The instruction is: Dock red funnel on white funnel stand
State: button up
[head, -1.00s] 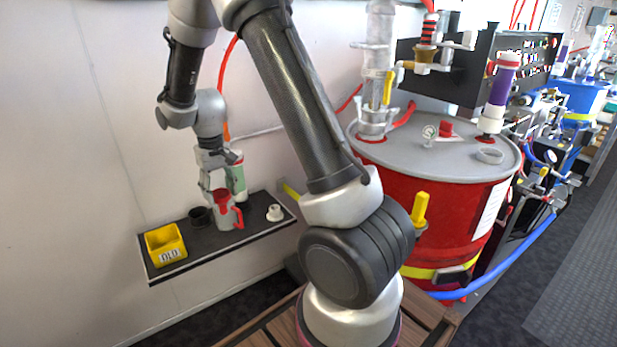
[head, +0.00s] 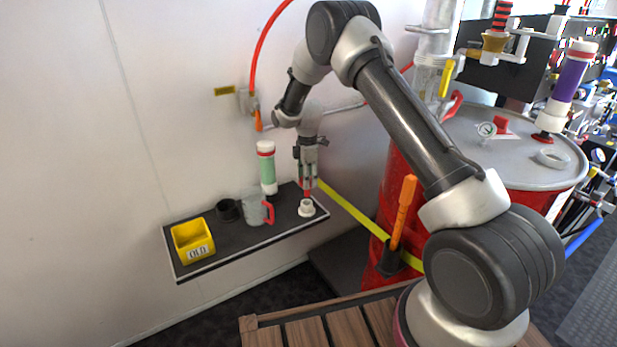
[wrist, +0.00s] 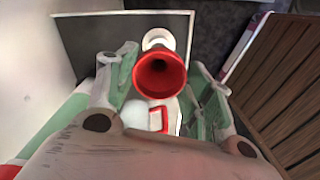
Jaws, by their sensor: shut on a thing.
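My gripper (head: 308,182) points down over the right end of the shelf, shut on the red funnel (head: 306,190). Only a little of the funnel shows below the fingers in the head view. In the wrist view its wide red mouth (wrist: 160,70) faces the camera between the fingers. The white funnel stand (head: 306,208) sits on the shelf directly below the funnel. In the wrist view the stand (wrist: 158,36) shows as a white ring just past the funnel's rim. I cannot tell whether the funnel's lower end touches or enters the stand.
The dark shelf (head: 240,252) also holds a yellow bin (head: 193,242), a black cup (head: 228,210), a clear jug (head: 252,207) with a red handle, and a green bottle (head: 267,170). A red drum (head: 395,200) stands to the right. The wall is close behind.

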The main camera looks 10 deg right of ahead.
aim_at(307, 193)
jog(key=shift+a+f, duration=0.15)
jog(key=shift+f, duration=2.75)
jog(key=shift+f, duration=0.7)
jog(key=o, duration=0.6)
jog(key=shift+r, duration=5.5)
